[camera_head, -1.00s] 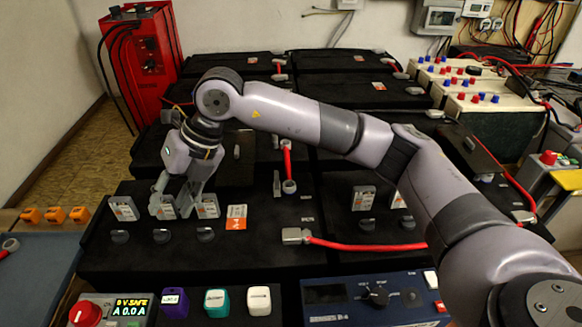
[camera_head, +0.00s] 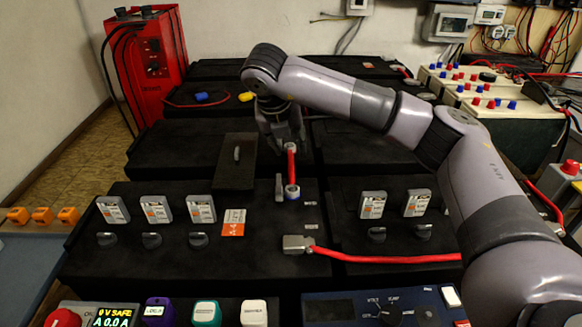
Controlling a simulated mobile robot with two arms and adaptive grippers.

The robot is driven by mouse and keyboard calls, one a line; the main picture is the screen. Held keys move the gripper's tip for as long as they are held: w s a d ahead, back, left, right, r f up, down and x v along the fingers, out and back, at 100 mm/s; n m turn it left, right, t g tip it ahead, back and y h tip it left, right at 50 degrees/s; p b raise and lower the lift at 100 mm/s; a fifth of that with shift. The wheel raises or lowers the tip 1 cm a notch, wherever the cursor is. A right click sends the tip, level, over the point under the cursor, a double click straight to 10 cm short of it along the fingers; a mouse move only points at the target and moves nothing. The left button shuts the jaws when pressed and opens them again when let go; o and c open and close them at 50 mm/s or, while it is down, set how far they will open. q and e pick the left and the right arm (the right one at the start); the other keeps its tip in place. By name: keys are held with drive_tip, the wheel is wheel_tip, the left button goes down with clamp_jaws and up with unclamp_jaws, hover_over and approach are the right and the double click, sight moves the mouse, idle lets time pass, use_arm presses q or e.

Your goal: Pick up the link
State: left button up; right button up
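A short red link (camera_head: 291,168) with a metal end at each tip lies near the middle of the black battery bank, running away from me. Its near end has a blue ring. My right gripper (camera_head: 284,146) points down over the link's far end, with its fingers close to that end. The arm and dim light hide whether the fingers touch it, and I cannot tell if they are open or shut. A longer red cable (camera_head: 385,257) with a grey metal clamp (camera_head: 298,244) lies nearer to me. My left gripper is not in view.
Several grey-white breakers (camera_head: 156,209) stand in front-left, with more at right (camera_head: 372,205). A black panel with a handle (camera_head: 236,163) is left of the link. A blue meter box (camera_head: 385,308) and small colored blocks line the front. A red charger (camera_head: 150,60) stands at back left.

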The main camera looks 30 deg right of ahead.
sight(290, 160)
drive_tip(key=x, duration=0.5)
drive_tip(key=b+x, duration=0.1)
drive_tip(key=x, duration=0.1)
drive_tip(key=shift+w+a+f, duration=0.15)
drive_tip(key=shift+a+f, duration=0.05)
drive_tip(key=shift+a, duration=0.1)
clamp_jaws()
idle(0.4)
